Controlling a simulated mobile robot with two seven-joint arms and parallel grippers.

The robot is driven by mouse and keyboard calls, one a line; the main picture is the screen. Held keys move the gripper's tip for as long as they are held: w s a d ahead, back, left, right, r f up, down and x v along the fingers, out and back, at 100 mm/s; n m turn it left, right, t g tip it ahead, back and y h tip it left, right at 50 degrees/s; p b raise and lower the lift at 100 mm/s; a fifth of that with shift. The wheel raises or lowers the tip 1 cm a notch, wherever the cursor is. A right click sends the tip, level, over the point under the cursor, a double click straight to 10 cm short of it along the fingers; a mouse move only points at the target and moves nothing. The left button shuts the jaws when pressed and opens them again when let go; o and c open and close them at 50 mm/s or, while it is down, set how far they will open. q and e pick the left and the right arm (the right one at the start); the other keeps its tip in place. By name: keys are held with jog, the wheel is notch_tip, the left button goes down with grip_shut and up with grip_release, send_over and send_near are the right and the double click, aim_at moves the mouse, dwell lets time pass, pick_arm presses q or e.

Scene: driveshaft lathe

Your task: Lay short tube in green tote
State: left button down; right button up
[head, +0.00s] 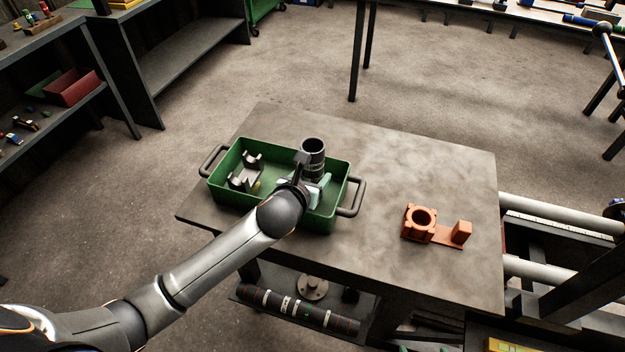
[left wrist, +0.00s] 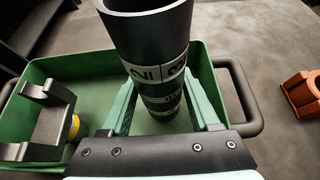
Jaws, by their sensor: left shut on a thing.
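The short tube (head: 313,158) is black with pale lettered bands and stands about upright over the right half of the green tote (head: 335,201). My left gripper (head: 304,185) is shut on the tube. In the left wrist view the tube (left wrist: 152,50) rises between the two pale green fingers (left wrist: 160,110), its open top end toward the camera. The tote (left wrist: 88,66) lies below and around it there. The tube's lower end is hidden by my gripper in the head view, so I cannot tell whether it touches the tote floor. My right gripper is not in view.
A grey cradle (head: 243,179) sits in the tote's left half, with a small yellow piece (head: 257,185) beside it. An orange fixture (head: 421,221) stands on the table (head: 385,170) to the right. The table between them is clear. A longer dark shaft (head: 297,309) lies on the lower shelf.

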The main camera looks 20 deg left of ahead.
pick_arm(q)
jog(key=shift+f, duration=0.7)
jog(key=shift+f, duration=0.15)
jog(key=shift+c, duration=0.6)
grip_release()
jog(key=shift+s, duration=0.2)
jog(key=v, duration=1.2)
jog(key=shift+w, duration=0.15)
